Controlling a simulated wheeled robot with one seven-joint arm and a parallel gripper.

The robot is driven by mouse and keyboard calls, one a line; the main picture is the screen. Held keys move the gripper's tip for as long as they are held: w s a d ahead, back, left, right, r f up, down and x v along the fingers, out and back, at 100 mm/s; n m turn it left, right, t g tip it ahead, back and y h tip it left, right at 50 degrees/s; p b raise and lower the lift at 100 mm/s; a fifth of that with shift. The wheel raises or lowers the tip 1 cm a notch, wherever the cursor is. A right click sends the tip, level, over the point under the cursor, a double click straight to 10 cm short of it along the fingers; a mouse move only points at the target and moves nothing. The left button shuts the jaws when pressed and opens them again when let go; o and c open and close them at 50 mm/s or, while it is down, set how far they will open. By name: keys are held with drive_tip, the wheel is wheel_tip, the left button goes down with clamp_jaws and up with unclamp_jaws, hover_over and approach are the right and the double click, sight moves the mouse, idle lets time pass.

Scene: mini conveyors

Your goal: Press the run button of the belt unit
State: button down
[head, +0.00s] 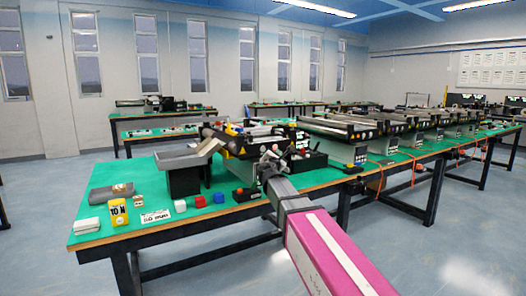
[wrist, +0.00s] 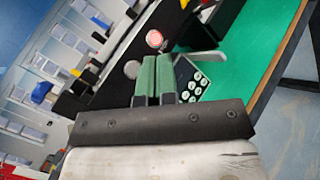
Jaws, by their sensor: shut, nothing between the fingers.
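The belt unit (head: 248,143) stands on the green table in the head view, with its dark side toward me. My gripper (head: 270,160) is in front of that side, at the end of my pink and grey arm. In the wrist view the two green fingers of my gripper (wrist: 155,62) are together and empty. A second, pale round button (wrist: 132,69) is left of the fingers. I cannot tell which is the run button, or whether the fingertips touch anything.
A dark box with several pale round buttons (wrist: 190,80) is right of the fingers. More belt units (head: 345,128) line the right.

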sight(263, 149)
drive_tip(key=w+a, duration=0.4)
drive_tip(key=w, duration=0.3)
drive_tip(key=shift+a, duration=0.35)
drive_tip(key=shift+w, duration=0.15)
idle(1.7)
drive_tip(key=shift+w+a, duration=0.25)
